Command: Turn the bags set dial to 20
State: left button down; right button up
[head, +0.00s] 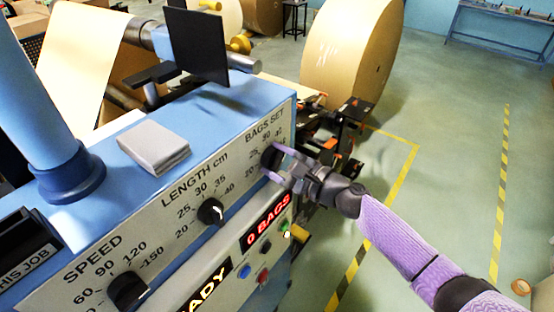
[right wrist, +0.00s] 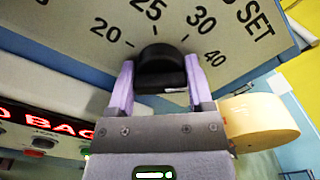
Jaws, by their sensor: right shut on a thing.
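The bags set dial (head: 268,157) is a black knob at the right end of the blue machine's sloping front panel, under the words BAGS SET. In the right wrist view, the dial (right wrist: 161,68) sits between the two purple fingers of my right gripper (right wrist: 160,85), which is shut on it. My right gripper (head: 281,167) partly covers the dial in the head view. The marks 20, 25, 30 and 40 show around it. I cannot tell which mark its pointer faces. My left gripper is out of view.
The length dial (head: 211,211) and speed dial (head: 127,289) are to the left on the same panel. A red display (head: 267,221) reads 0 BAGS, with coloured buttons below. A grey block (head: 153,146) lies on top. A big kraft roll (head: 348,52) stands behind.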

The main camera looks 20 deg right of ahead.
jog(key=shift+c, duration=1.4)
